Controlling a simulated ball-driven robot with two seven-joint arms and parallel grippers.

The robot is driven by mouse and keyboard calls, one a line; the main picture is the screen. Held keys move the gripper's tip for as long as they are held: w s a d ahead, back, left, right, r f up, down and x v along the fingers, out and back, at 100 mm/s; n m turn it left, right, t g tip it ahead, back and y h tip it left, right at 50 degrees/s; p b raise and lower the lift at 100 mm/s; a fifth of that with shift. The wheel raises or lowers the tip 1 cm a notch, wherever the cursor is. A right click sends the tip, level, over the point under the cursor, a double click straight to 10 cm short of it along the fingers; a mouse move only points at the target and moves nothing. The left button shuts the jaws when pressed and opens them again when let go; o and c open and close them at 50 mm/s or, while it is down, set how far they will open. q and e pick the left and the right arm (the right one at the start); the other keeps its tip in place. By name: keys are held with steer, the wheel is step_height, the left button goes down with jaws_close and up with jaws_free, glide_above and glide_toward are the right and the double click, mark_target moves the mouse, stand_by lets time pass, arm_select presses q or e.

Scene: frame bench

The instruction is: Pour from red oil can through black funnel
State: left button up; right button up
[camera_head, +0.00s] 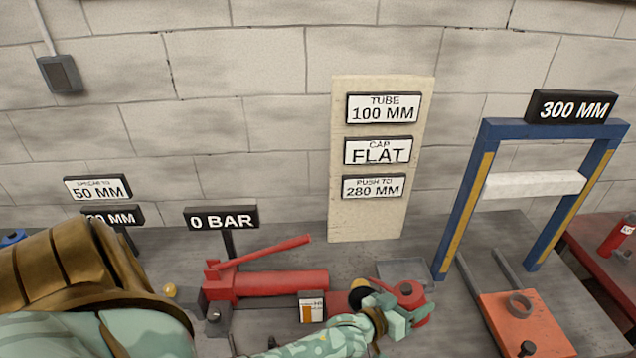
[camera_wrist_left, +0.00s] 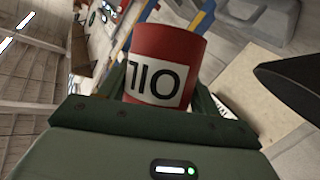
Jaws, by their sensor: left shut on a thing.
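The red oil can (camera_head: 421,315) is in my left gripper (camera_head: 398,314), in the lower middle of the head view. In the left wrist view the red can (camera_wrist_left: 170,47) fills the space between the green fingers, and its white label with black letters appears upside down. The fingers are shut on it. A small black round shape (camera_head: 358,298), perhaps the black funnel, shows just left of the can. A dark, tapering shape (camera_wrist_left: 292,90) at the right of the left wrist view may be the same thing. My right gripper is not in view.
A red hand pump (camera_head: 270,284) lies on the grey bench behind my left arm, with a small labelled box (camera_head: 311,307) in front. A blue press frame (camera_head: 467,200) and an orange block (camera_head: 525,325) stand to the right. A grey tray (camera_head: 405,269) lies behind the can.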

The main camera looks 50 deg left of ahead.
arm_select(q)
steer(key=shift+r+p, duration=0.2)
steer(key=shift+p, duration=0.2)
steer(key=shift+f+m, duration=0.15)
steer(key=shift+m, duration=0.15)
steer(key=shift+a+r+m+g+y+p, duration=0.2)
steer(key=shift+a+m+g+y+p, duration=0.15)
steer(key=shift+p, duration=0.6)
steer(key=shift+s+f, duration=0.1)
steer(key=shift+f, duration=0.1)
